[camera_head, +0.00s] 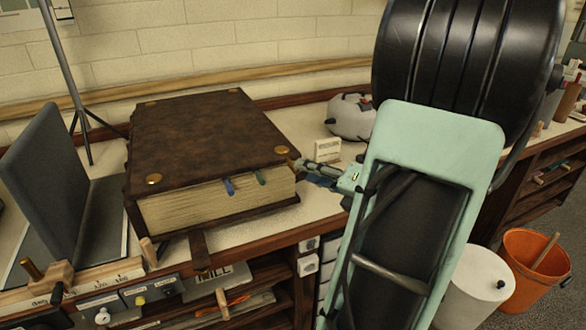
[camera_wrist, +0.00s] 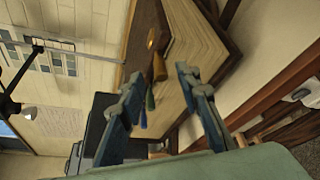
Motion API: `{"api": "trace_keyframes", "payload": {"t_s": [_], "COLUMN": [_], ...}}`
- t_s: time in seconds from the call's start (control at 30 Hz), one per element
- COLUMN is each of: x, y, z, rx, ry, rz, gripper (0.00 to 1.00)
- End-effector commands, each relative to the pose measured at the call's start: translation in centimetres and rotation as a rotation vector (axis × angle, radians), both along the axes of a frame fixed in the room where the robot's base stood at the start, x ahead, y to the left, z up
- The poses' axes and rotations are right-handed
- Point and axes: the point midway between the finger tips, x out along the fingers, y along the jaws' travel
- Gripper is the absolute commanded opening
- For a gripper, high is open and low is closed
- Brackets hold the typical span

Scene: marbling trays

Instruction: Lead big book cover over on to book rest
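The big book (camera_head: 215,205) lies closed on the bench, with its brown leather cover (camera_head: 200,130) flat on top and brass studs at the corners. A small wooden tab (camera_wrist: 159,66) sticks out from the cover's edge by a stud. My gripper (camera_head: 304,166) is at the book's right front corner; in the wrist view its two blue fingers (camera_wrist: 159,76) stand apart, with the tab's end between or just beyond their tips. I cannot tell whether they touch it. The grey book rest (camera_head: 52,180) stands left of the book, its upright panel tilted.
Blue and green ribbons (camera_head: 229,187) hang from the pages. A grey lumpy object (camera_head: 350,117) and a small cream block (camera_head: 327,151) sit behind my gripper. A thin stand (camera_head: 72,90) rises behind the rest. A white bin (camera_head: 470,300) and orange bucket (camera_head: 532,268) stand at right.

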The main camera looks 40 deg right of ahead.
Motion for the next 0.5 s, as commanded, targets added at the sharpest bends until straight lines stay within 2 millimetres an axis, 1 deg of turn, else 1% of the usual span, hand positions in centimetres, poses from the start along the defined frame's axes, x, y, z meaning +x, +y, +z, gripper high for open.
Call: {"api": "trace_keyframes", "payload": {"t_s": [0.3,0.5], "x": [3.4,5.2], "y": [0.4,0.6], "z": [-0.9,-1.2], "rx": [0.0,-0.001], "ry": [0.0,0.0], "rz": [0.002,0.002], "gripper": [0.31,0.31]}}
